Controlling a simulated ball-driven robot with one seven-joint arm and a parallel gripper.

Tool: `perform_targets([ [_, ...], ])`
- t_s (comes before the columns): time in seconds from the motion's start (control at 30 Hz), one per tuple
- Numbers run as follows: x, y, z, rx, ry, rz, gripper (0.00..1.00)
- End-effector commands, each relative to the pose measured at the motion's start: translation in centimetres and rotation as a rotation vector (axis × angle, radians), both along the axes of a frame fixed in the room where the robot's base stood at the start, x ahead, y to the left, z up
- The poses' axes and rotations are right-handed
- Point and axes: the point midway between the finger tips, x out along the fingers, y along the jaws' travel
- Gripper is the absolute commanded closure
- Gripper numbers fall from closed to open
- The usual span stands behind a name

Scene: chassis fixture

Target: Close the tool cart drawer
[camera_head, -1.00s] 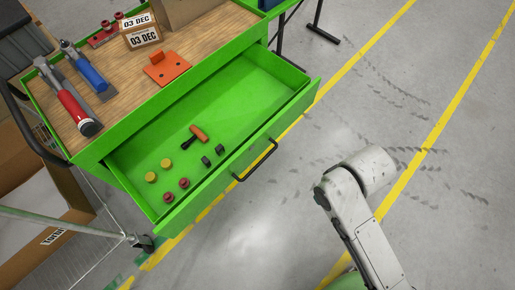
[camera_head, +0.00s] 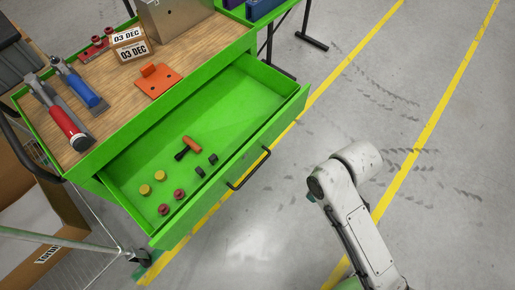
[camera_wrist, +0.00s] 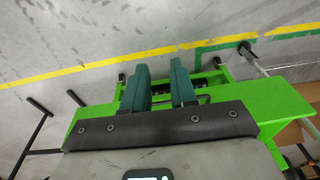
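The green tool cart (camera_head: 110,145) stands at the left in the head view, with its drawer (camera_head: 235,105) pulled well out. The drawer's front carries a dark bar handle (camera_head: 250,168). Inside lie an orange-handled tool (camera_head: 191,145), yellow and red round pieces and small black pieces. My gripper (camera_wrist: 160,78) shows in the wrist view with two green fingers apart and nothing clearly between them. Green cart surfaces (camera_wrist: 275,105) show beyond and beside it. In the head view only my arm links show; the gripper itself is not visible there. Contact with the drawer cannot be told.
The cart's wooden top holds hammers (camera_head: 70,125), an orange bracket (camera_head: 158,80), labelled boxes (camera_head: 130,45) and a metal box (camera_head: 175,15). A cardboard box (camera_head: 45,250) stands at lower left. Grey floor with yellow lines (camera_head: 420,140) is clear at right.

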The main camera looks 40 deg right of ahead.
Motion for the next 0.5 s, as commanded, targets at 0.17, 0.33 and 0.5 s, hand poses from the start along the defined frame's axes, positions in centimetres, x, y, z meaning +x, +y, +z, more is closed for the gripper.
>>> perform_targets([
  [0.17, 3.7, -0.4, -0.3, 0.066, -0.092, 0.35, 0.91],
  [0.33, 7.1, -1.0, -0.1, 0.102, -0.23, 0.688, 1.0],
  [0.5, 10.5, -2.0, 0.7, 0.094, -0.407, 1.003, 1.0],
])
